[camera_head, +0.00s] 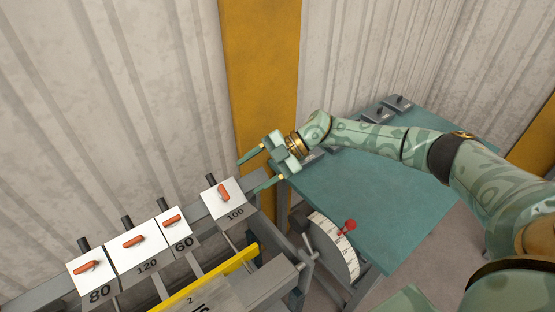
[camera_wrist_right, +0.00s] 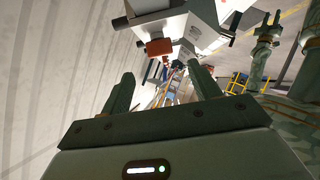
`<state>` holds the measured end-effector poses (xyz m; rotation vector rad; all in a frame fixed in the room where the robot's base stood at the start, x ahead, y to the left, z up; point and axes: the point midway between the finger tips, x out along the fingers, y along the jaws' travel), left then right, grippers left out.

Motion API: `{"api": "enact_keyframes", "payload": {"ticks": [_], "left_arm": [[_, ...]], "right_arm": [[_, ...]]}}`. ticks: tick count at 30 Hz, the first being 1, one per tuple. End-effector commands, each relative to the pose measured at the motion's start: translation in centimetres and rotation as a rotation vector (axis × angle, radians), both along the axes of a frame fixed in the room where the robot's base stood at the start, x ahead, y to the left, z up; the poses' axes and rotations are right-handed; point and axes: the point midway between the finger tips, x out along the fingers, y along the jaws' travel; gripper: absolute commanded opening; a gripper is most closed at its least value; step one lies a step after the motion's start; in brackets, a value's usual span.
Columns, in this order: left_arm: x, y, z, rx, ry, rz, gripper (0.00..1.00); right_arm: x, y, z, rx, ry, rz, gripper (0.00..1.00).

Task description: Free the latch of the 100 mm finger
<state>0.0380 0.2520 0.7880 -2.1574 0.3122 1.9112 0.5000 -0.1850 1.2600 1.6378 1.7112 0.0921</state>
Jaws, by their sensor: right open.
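The 100 mm finger (camera_head: 235,213) is the rightmost block on the beam in the head view, with a white top and the number 100. Its orange latch (camera_head: 223,192) lies on that top. My right gripper (camera_head: 249,175) is open and empty, just right of this finger and apart from it, its fingers pointing left. In the right wrist view an orange latch (camera_wrist_right: 158,48) on a pale block shows ahead, between and beyond the open fingers (camera_wrist_right: 160,88). My left gripper (camera_wrist_right: 269,22) seems to show small at the upper right there; its jaws are unclear.
Fingers 80 (camera_head: 99,292), 120 (camera_head: 147,264) and 60 (camera_head: 183,243) stand left along the beam with orange latches. A yellow bar (camera_head: 215,275) runs in front. A teal table (camera_head: 375,190) and a dial with a red knob (camera_head: 349,225) are to the right. A yellow post (camera_head: 262,70) stands behind.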

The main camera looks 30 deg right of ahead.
Motion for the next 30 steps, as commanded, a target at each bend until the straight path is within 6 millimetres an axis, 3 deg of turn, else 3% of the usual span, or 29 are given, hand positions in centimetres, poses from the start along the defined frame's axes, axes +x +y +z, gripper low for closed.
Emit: {"api": "enact_keyframes", "payload": {"ticks": [6,12,30], "left_arm": [[0.0,0.0,-1.9,-0.001,0.001,0.0,0.33],[0.0,0.0,-2.5,-0.001,0.001,0.0,0.33],[0.0,0.0,-2.5,-0.001,0.001,0.0,0.33]], "right_arm": [[-0.5,-4.9,2.2,-0.001,-0.001,-0.002,0.62],[-0.8,-7.0,3.6,0.001,-0.001,0.001,0.62],[-0.8,-7.4,3.9,0.001,0.0,0.001,0.62]]}}
